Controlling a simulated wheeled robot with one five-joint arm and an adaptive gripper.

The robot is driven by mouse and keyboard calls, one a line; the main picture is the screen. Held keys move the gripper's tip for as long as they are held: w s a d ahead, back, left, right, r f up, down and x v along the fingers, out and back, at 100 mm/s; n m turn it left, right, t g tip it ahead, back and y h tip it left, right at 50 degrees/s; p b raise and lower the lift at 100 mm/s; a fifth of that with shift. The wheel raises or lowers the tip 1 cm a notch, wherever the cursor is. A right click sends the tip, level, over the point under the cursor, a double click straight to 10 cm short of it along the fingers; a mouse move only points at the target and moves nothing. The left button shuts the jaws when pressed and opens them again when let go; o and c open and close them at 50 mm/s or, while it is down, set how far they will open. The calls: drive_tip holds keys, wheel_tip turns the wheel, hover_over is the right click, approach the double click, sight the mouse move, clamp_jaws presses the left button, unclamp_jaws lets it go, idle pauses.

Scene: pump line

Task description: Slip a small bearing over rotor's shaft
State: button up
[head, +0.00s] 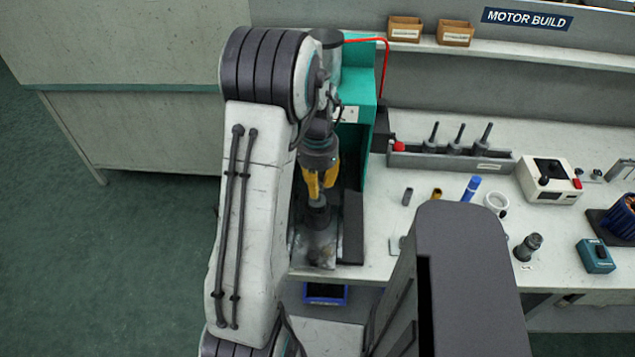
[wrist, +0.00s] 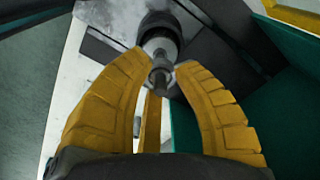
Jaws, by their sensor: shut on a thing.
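My gripper (head: 318,186), with yellow fingers, points down inside the teal press (head: 357,165) at the bench's left end. In the wrist view my gripper (wrist: 163,62) is closed around a grey metal shaft. The shaft belongs to a dark, round-bodied rotor (wrist: 160,33), seen beyond the fingertips. In the head view the rotor (head: 318,214) shows as a dark cylinder just below the fingers, over a worn grey plate (head: 317,250). I cannot tell whether it touches the plate. I cannot make out a small bearing; the rotor's lower end is hidden.
A grey rack (head: 450,160) holds several more dark rotors with shafts upright. A blue cylinder (head: 471,189), a white ring (head: 497,202), a grey standing part (head: 528,246) and a white control box (head: 549,178) stand on the bench. A blue bin (head: 325,293) sits below the press.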

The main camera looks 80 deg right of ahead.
drive_tip(key=shift+f+b, duration=0.5)
drive_tip(key=shift+f, duration=0.2)
drive_tip(key=shift+r, duration=0.1)
drive_tip(key=o, duration=1.2)
drive_tip(key=shift+r, duration=0.15)
drive_tip(key=shift+r+p, duration=1.95)
drive_tip(key=shift+r, duration=0.45)
